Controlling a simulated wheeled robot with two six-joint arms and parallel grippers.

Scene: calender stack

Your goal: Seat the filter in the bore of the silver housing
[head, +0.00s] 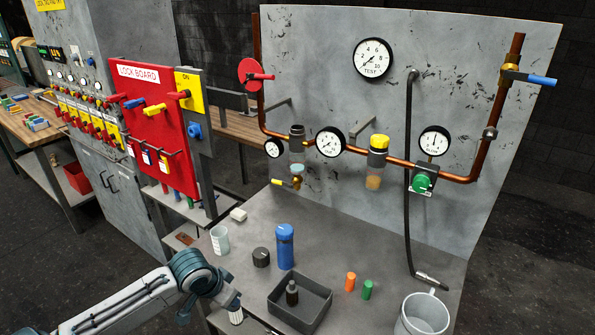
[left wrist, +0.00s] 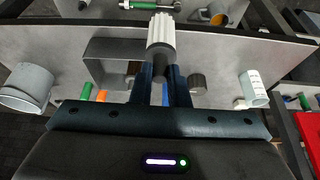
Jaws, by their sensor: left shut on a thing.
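My left gripper (head: 236,303) is low at the front of the bench in the head view. It is shut on a white ribbed filter (head: 236,317), which also shows upright between the fingers in the left wrist view (left wrist: 161,32), with a grey collar at its lower end. A silver-grey housing with a dark top (head: 297,150) hangs on the copper pipe at the back panel, well away from the gripper. Its bore cannot be made out. A second housing (head: 377,155) with a yellow cap and amber bowl hangs further right. My right gripper is not in view.
A dark tray (head: 316,318) holds a small dark bottle. Nearby stand a blue canister (head: 285,247), a black puck (head: 261,257), a white beaker (head: 219,240), orange (head: 350,282) and green (head: 367,290) cylinders and a grey mug (head: 424,316). The bench's back is mostly clear.

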